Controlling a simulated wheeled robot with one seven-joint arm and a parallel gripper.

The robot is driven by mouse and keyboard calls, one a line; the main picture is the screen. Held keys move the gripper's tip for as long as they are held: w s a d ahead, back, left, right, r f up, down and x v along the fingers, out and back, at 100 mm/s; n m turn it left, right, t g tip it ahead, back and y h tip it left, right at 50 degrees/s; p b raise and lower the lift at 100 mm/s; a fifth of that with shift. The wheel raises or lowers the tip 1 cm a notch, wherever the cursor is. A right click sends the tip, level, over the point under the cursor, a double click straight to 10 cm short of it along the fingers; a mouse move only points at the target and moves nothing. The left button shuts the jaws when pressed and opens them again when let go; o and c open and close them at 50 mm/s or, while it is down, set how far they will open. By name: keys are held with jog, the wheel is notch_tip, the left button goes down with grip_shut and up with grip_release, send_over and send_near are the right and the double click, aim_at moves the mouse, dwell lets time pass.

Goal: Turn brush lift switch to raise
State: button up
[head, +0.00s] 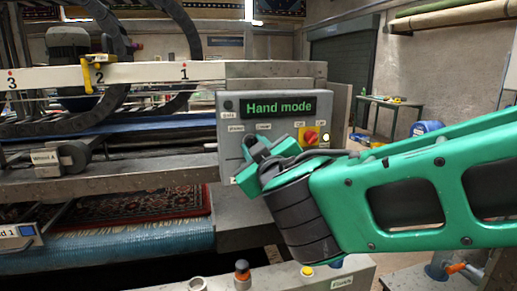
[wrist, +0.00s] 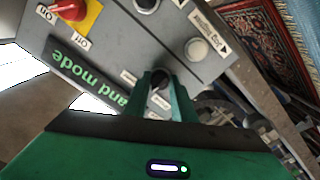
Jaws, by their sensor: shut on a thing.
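A grey control panel (head: 283,103) with a green "Hand mode" display (head: 279,107) stands in the middle of the head view. My gripper (head: 258,158) is at the panel's lower left, in front of it, and hides part of its face. In the wrist view my gripper's green fingers (wrist: 161,88) are shut on a small dark switch knob (wrist: 160,76), one finger on each side. Small labels (wrist: 129,77) sit beside this knob; I cannot read them, nor tell which way the knob points.
A red rotary switch on a yellow plate (wrist: 78,12), another dark knob (wrist: 147,5) and a pale round button (wrist: 196,48) are on the same panel. A patterned rug (head: 140,217) lies on the machine at left. A green table (head: 390,108) stands behind.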

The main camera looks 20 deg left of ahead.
jog(key=n, duration=0.4)
jog(key=shift+w+d+r, duration=0.15)
jog(key=shift+w+d, duration=0.1)
jog(key=shift+w, duration=0.05)
jog(key=shift+n, duration=2.5)
jog(key=o, duration=1.1)
jog(key=shift+c, duration=0.2)
jog(key=shift+s+a, duration=0.1)
jog(key=shift+s+d, duration=0.2)
jog(key=shift+s, duration=0.3)
jog(key=v, duration=0.9)
jog(key=shift+s+d, duration=0.2)
jog(key=shift+d, duration=0.05)
